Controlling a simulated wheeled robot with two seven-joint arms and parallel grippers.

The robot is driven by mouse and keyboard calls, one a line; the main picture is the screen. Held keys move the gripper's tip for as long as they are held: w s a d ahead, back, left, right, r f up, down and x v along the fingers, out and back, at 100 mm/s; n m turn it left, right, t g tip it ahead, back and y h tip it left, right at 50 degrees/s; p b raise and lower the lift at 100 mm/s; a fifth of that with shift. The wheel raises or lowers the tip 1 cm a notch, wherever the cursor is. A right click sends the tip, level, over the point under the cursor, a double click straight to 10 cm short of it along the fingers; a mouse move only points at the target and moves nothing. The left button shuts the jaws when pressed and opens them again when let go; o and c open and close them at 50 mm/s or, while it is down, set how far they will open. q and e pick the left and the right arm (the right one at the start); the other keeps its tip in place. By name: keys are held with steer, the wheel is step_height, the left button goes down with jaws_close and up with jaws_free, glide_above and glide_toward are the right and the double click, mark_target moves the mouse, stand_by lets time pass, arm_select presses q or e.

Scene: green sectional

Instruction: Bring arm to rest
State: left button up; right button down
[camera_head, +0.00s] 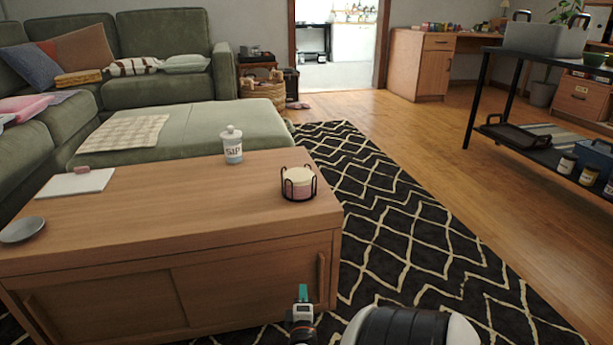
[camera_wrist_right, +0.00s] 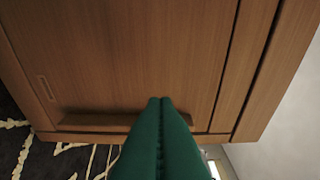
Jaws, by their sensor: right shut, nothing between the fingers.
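My right gripper (camera_head: 303,293) shows at the bottom of the head view, low in front of the right end of the wooden coffee table (camera_head: 110,225). Its green fingers (camera_wrist_right: 160,102) are together in the wrist view, with nothing between them. They point at the table's wooden front (camera_wrist_right: 120,55), near a long handle bar. I cannot tell whether they touch it. Part of my arm shows beside the gripper in the head view. My left gripper is not in view.
A lidded jar (camera_head: 232,146), a wire holder with round coasters (camera_head: 298,184), a notepad (camera_head: 77,182) and a grey dish (camera_head: 22,229) are on the table. A black shelf unit (camera_head: 480,95) stands at the right. The patterned rug (camera_head: 400,225) is clear right of the table.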

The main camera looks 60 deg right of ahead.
steer(key=shift+p+v, duration=0.45)
steer(key=shift+v, duration=1.65)
steer(key=shift+w+a, duration=0.15)
